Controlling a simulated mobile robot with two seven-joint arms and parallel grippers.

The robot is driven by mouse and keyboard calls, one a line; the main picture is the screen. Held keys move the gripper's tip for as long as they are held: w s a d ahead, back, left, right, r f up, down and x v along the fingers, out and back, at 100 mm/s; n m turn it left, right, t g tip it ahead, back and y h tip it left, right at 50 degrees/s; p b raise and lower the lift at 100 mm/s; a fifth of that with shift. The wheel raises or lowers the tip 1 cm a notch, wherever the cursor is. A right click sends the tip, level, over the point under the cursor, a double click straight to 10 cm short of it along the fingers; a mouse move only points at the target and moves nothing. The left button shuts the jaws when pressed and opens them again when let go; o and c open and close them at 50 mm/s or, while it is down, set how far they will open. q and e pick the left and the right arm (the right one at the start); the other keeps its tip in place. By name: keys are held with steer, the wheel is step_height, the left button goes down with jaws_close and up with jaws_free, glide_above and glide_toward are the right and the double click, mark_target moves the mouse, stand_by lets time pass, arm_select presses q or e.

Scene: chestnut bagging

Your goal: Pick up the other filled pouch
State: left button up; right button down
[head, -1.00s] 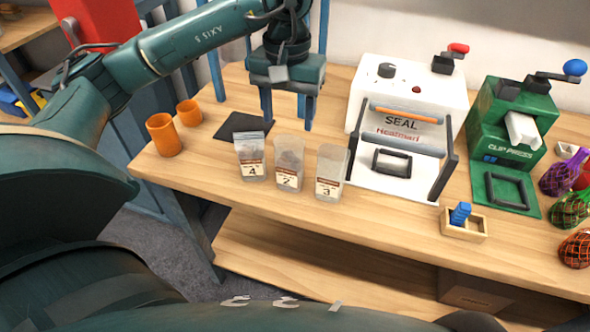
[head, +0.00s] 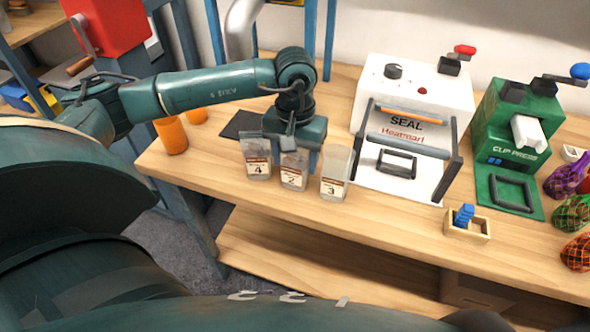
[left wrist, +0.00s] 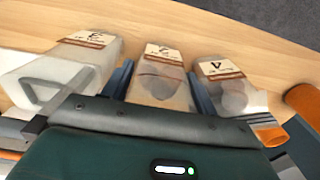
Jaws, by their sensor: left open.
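Three clear pouches stand in a row on the table. Pouch 4 (head: 257,158) is at the left, pouch 2 (head: 292,172) in the middle and pouch 3 (head: 333,176) at the right. In the left wrist view, pouch 2 (left wrist: 160,78) and pouch 4 (left wrist: 228,90) show darker contents, while pouch 3 (left wrist: 62,80) looks empty. My left gripper (head: 296,158) is low behind pouch 2. In the wrist view its open fingers (left wrist: 160,90) lie on either side of pouch 2; contact cannot be told. My right gripper is out of view.
The white heat sealer (head: 415,100) stands right of the pouches, with the green clip press (head: 512,135) beyond. A small wooden box (head: 480,232) holds blue pieces. Orange cups (head: 170,137) stand at the left. Netted bags (head: 572,213) lie at the right edge.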

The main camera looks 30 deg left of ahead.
arm_select(q)
steer(key=c, duration=0.7)
steer(key=shift+o, duration=0.2)
